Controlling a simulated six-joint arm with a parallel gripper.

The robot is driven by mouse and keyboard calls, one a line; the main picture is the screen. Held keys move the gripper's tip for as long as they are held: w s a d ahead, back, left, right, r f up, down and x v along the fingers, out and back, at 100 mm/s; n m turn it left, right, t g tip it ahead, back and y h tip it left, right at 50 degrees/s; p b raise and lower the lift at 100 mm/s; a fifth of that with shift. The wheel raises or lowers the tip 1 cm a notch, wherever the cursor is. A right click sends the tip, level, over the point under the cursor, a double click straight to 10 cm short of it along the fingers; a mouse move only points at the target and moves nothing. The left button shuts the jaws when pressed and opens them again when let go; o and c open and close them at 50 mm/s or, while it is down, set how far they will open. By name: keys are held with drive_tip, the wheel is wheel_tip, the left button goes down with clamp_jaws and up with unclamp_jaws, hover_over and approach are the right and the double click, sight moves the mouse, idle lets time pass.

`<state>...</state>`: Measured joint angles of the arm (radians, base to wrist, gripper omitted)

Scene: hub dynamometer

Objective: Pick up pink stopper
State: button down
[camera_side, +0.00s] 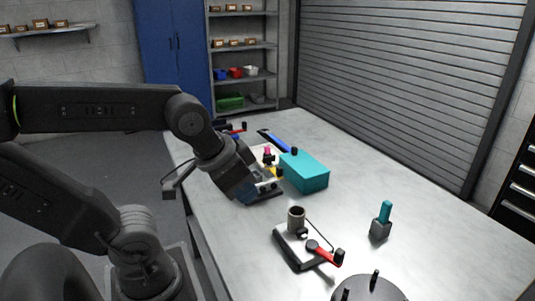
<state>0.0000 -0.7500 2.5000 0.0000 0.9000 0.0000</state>
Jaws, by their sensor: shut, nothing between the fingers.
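The pink stopper (267,150) shows as a small pink spot on the bench, just left of a teal box (305,171). It sits among small dark and yellow parts, and its lower part is hard to make out. My gripper (270,186) is low over the bench, in front of the stopper in this view and left of the box. The gripper is shut and empty. I cannot tell how far apart the stopper and the fingers are in depth.
A grey fixture with a cup (296,217) and a red lever (323,252) stands in front. A teal-handled tool (383,220) stands to the right. A dark round plate (368,290) is at the front edge. A blue bar (274,140) lies behind. The bench's right side is mostly clear.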

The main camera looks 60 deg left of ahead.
drive_tip(key=c, duration=1.8)
unclamp_jaws()
drive_tip(key=o, duration=1)
drive_tip(key=shift+o, duration=0.2)
drive_tip(key=w+a+r+n+h, duration=0.1)
drive_tip(key=w+a+n, duration=0.35)
drive_tip(key=w, duration=0.25)
drive_tip(key=w+a+r+n, duration=0.2)
drive_tip(key=w+a+n, duration=0.1)
drive_tip(key=w+n, duration=0.3)
drive_tip(key=w+a+f+n+h, duration=0.1)
drive_tip(key=w+a+f+n, duration=0.2)
drive_tip(key=w+a+n, duration=0.75)
drive_tip(key=n+t+y, duration=0.2)
drive_tip(key=n+t, duration=0.1)
drive_tip(key=n, duration=1.2)
approach(267, 147)
drive_tip(key=x, duration=0.6)
drive_tip(key=shift+w+a+r, duration=0.1)
drive_tip(key=shift+w+a, duration=0.1)
drive_tip(key=shift+w, duration=0.2)
drive_tip(key=shift+s+d+x, duration=0.1)
drive_tip(key=shift+x, duration=1.3)
drive_tip(key=shift+s+d+x, duration=0.1)
drive_tip(key=shift+x, duration=1.3)
